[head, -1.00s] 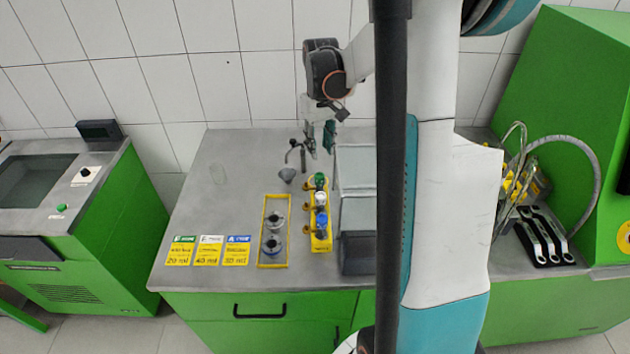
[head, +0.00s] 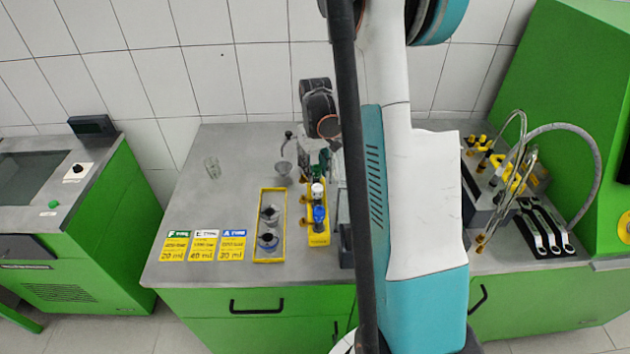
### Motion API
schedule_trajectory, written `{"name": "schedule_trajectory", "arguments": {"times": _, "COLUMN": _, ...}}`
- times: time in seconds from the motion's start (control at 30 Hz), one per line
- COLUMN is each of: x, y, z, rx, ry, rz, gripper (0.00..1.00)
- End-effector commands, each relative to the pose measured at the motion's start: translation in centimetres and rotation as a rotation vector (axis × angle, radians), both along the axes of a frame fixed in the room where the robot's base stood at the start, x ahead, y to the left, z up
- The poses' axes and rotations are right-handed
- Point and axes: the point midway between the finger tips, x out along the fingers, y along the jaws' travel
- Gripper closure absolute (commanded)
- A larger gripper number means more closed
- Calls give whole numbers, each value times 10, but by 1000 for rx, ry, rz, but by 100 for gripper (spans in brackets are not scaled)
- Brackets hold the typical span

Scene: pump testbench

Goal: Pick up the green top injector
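The green top injector (head: 319,177) is at the back of a narrow yellow rack (head: 319,239) on the grey bench. My gripper (head: 316,168) is low over it, reaching down from behind, and hides most of it. Only a small bit of green shows under the fingers. I cannot tell whether the fingers touch it or stand around it. A white top injector (head: 317,191) and a blue top injector (head: 319,214) stand in front of it in the same rack.
Left of the rack is a yellow frame (head: 257,225) with two round metal items. Label cards (head: 203,246) lie front left. A grey box (head: 344,236), mostly hidden by my arm, stands close right.

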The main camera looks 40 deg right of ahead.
Motion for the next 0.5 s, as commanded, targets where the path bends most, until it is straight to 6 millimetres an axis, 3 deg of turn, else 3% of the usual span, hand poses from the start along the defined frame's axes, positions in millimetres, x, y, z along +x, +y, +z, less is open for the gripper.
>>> {"name": "schedule_trajectory", "arguments": {"times": 0.2, "x": 0, "y": 0, "z": -2, "rx": 0, "ry": 0, "rz": 0, "gripper": 70}}
{"name": "schedule_trajectory", "arguments": {"times": 0.33, "x": 0, "y": 0, "z": -2, "rx": 0, "ry": 0, "rz": 0, "gripper": 97}}
{"name": "schedule_trajectory", "arguments": {"times": 0.5, "x": 0, "y": 0, "z": -1, "rx": 0, "ry": 0, "rz": 0, "gripper": 100}}
